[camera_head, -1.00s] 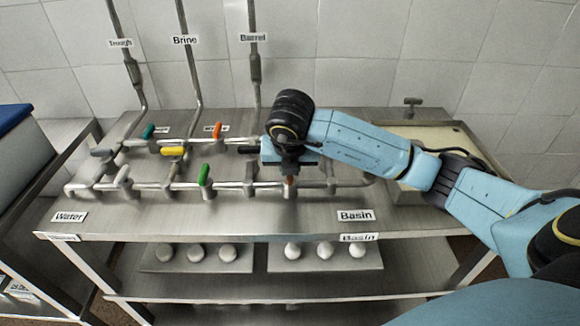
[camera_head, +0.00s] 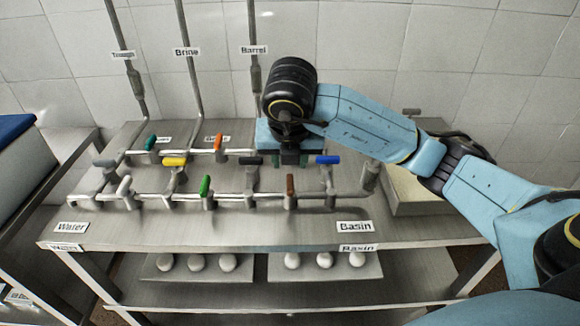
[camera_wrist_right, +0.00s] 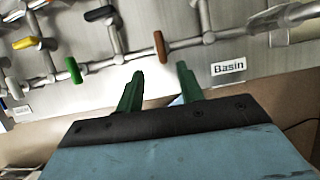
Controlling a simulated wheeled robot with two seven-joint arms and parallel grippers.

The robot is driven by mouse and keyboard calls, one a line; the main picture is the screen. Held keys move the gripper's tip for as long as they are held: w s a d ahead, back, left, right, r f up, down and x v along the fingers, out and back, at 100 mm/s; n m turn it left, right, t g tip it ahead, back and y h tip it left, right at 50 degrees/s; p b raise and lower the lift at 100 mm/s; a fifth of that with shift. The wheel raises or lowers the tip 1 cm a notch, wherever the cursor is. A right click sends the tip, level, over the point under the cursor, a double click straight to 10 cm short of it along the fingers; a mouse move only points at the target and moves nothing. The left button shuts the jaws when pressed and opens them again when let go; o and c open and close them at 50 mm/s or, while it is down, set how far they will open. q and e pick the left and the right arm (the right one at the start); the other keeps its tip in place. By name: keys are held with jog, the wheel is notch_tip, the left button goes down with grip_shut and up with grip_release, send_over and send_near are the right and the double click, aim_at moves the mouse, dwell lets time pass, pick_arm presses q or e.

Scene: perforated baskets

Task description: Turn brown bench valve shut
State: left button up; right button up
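The brown valve handle (camera_head: 290,187) sits on the front pipe of the bench, above the Basin label. It points across the pipe, and it also shows crosswise in the right wrist view (camera_wrist_right: 159,46). My right gripper (camera_head: 290,158) is above and behind the brown handle in the head view, apart from it. In the right wrist view its two green fingers (camera_wrist_right: 160,72) are spread and empty, with the brown handle just beyond the tips. My left gripper is not in view.
Near the brown handle are a black handle (camera_head: 251,160), a blue handle (camera_head: 328,160) and a green handle (camera_head: 205,186). Yellow (camera_head: 174,161), orange (camera_head: 218,142) and teal (camera_head: 151,143) handles stand further left. A basin (camera_head: 420,195) is at the right.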

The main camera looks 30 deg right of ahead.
jog(key=p+v, duration=0.1)
jog(key=v, duration=0.2)
jog(key=shift+s+r, duration=0.1)
jog(key=shift+r, duration=0.15)
